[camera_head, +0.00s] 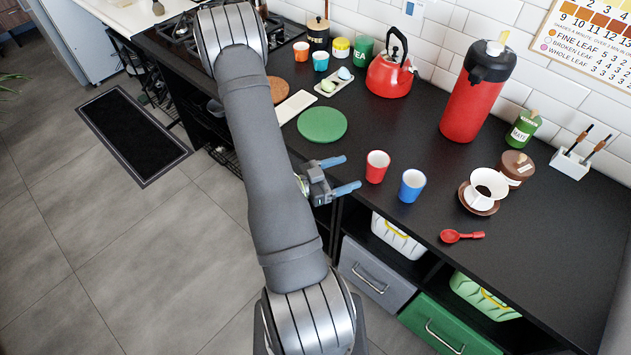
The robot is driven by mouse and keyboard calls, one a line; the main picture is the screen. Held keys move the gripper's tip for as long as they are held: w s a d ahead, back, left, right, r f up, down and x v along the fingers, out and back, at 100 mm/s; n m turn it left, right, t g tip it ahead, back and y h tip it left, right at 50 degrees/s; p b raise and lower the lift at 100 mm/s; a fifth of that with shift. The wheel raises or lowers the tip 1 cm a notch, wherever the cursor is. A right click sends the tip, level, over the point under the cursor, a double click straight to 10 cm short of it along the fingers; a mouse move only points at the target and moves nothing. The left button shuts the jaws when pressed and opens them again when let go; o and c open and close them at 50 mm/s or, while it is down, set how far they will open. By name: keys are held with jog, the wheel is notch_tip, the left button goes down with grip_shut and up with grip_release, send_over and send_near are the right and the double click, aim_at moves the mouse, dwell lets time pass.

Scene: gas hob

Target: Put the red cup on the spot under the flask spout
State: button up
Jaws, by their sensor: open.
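The red cup (377,167) stands upright on the black counter, near its front edge. My gripper (352,174) is open, its two blue fingers pointing right toward the red cup, with nothing between them. The fingertips look just short of the cup; whether they touch it I cannot tell. The large red flask (472,100) with a black top stands further back on the right. The counter in front of the flask looks bare; no marked spot is clear to me.
A blue cup (412,186) stands close to the right of the red cup. A white cup on a brown saucer (479,209), a brown-lidded jar (516,168) and a red spoon (461,236) lie further right. A red kettle (389,77) and a green round mat (322,124) are behind.

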jog(key=v, duration=0.7)
jog(key=shift+a, duration=0.25)
jog(key=shift+o, duration=1)
jog(key=shift+s+a, duration=0.1)
jog(key=shift+a, duration=0.1)
